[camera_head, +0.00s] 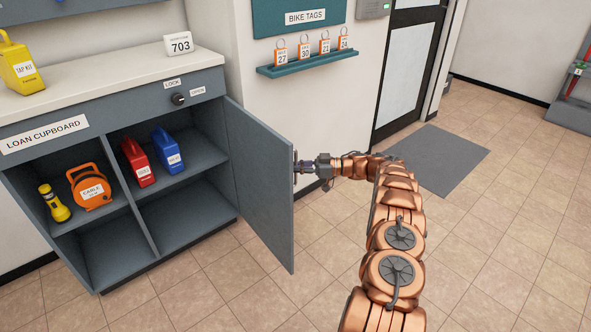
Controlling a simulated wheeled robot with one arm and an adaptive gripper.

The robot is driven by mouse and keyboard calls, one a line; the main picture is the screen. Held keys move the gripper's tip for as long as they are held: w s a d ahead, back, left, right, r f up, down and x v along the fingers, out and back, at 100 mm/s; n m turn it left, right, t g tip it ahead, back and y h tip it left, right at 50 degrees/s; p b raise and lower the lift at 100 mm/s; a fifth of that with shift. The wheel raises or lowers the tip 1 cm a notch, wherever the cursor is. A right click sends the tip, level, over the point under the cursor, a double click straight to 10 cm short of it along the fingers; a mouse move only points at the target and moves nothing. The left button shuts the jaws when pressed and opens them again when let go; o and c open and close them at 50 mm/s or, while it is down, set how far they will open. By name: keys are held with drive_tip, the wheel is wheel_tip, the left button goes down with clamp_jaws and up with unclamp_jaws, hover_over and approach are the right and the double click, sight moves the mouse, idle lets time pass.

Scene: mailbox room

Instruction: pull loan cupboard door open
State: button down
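The grey loan cupboard (208,84) stands at the left, with a "LOAN CUPBOARD" label on its front. Its door (258,185) is swung out from the right side, so the shelves inside show. My gripper (299,168) is at the door's free edge, on the outer side, about where a handle would sit. The fingertips are small and partly hidden by the door edge, so I cannot tell whether they are closed on anything. A round lock knob (179,99) sits on the cupboard front between the "LOCK" and "OPEN" labels.
Inside are a yellow torch (55,204), an orange cable reel (90,188), a red case (138,162) and a blue case (167,151). A yellow tap kit (20,65) stands on top. A teal tag shelf (308,63) hangs above. Open tiled floor and a grey mat (438,158) lie right.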

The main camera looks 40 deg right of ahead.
drive_tip(key=shift+d, duration=0.15)
drive_tip(key=c, duration=1.6)
unclamp_jaws()
drive_tip(key=shift+s, duration=0.1)
drive_tip(key=o, duration=0.4)
drive_tip(key=v, duration=0.7)
drive_tip(key=shift+s+d, duration=0.1)
drive_tip(key=shift+d, duration=0.05)
